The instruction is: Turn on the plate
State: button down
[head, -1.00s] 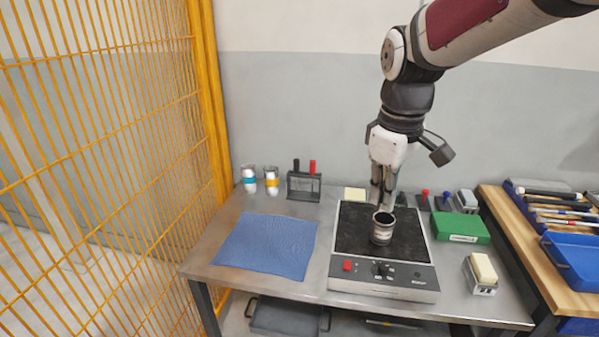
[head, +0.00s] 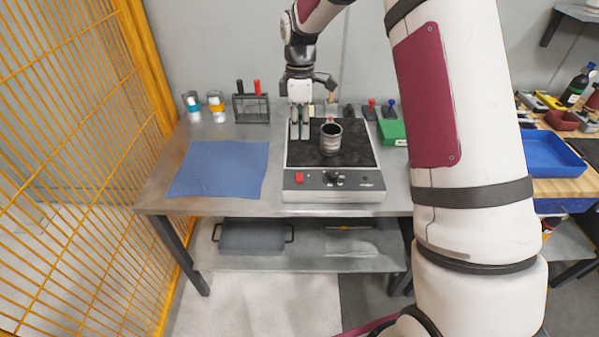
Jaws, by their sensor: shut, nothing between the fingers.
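A dark metal cup (head: 331,143) stands upright on the black top. My gripper (head: 299,136) points down over the back left part of the plate, left of the cup and apart from it. Its fingers look shut and empty. I cannot tell how high the fingertips are above the plate.
A blue cloth (head: 220,169) lies left of the plate. A green box (head: 392,132) is at right, partly behind my arm. A yellow mesh fence (head: 80,120) borders the left.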

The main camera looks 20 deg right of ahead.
aim_at(300, 178)
jog(key=shift+f, duration=0.1)
jog(key=f, duration=0.4)
jog(key=s+f+p, duration=0.1)
jog(key=f, duration=0.4)
jog(key=f+p, duration=0.1)
jog(key=f, duration=0.3)
jog(key=shift+s+a+f, duration=0.25)
jog(key=shift+s+f, duration=0.05)
jog(key=shift+s, duration=0.05)
jog(key=shift+s+f+b, duration=0.15)
jog(key=shift+f+b, duration=0.25)
jog(key=shift+f, duration=0.15)
jog(key=shift+a+r, duration=0.1)
jog(key=shift+r, duration=0.05)
jog(key=shift+w+d+r+b, duration=0.15)
jog(key=shift+w+b, duration=0.1)
jog(key=shift+w, duration=0.15)
jog(key=shift+w+d+r+b, duration=0.1)
jog(key=shift+w+d+b, duration=0.05)
jog(key=shift+w+b, duration=0.15)
